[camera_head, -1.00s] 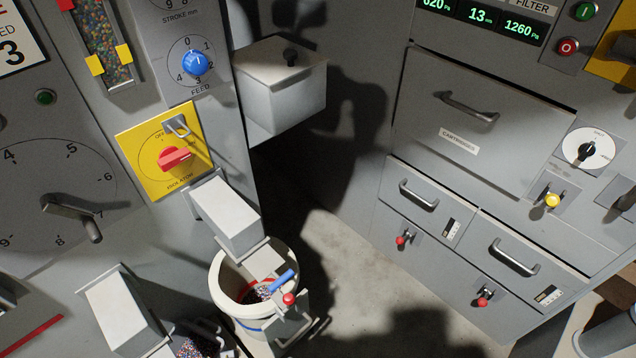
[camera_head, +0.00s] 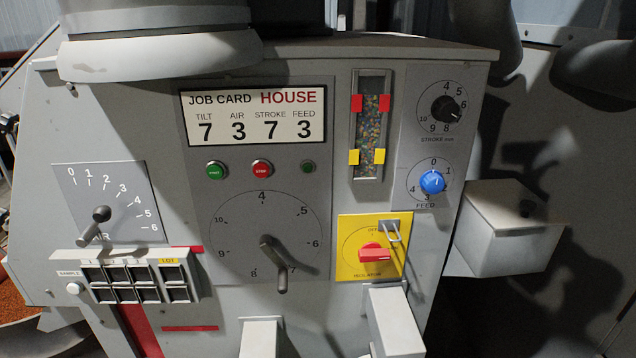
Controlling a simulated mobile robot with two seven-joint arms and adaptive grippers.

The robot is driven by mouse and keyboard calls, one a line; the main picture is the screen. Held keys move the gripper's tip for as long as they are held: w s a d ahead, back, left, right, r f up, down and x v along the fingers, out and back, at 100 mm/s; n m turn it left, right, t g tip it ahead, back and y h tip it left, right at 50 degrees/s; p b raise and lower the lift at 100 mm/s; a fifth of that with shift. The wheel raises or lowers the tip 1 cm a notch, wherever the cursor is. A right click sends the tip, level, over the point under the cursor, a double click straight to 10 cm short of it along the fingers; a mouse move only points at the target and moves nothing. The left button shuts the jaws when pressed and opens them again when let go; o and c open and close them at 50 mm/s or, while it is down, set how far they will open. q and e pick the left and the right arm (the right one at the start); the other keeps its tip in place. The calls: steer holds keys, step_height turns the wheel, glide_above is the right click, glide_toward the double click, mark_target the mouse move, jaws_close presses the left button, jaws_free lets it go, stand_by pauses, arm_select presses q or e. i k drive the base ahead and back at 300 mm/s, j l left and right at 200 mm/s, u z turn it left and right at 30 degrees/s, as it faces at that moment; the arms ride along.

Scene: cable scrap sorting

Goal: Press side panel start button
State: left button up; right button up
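The green start button (camera_head: 215,170) is on the grey side panel, below the job card, at the left of a row. The red stop button (camera_head: 262,168) is just right of it, and a small dark green lamp or button (camera_head: 308,166) is further right. Nothing covers the green button. Neither of my grippers is in view.
The job card (camera_head: 253,116) reads tilt 7, air 3, stroke 7, feed 3. A large dial lever (camera_head: 273,262) is below the buttons. The yellow isolator (camera_head: 371,247) has a red knob and a hasp.

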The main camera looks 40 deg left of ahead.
mark_target(213, 171)
steer(key=j+u, duration=0.1)
steer(key=u, duration=0.7)
steer(key=i+j+u, duration=0.1)
steer(key=u, duration=0.75)
steer(key=i+j, duration=0.05)
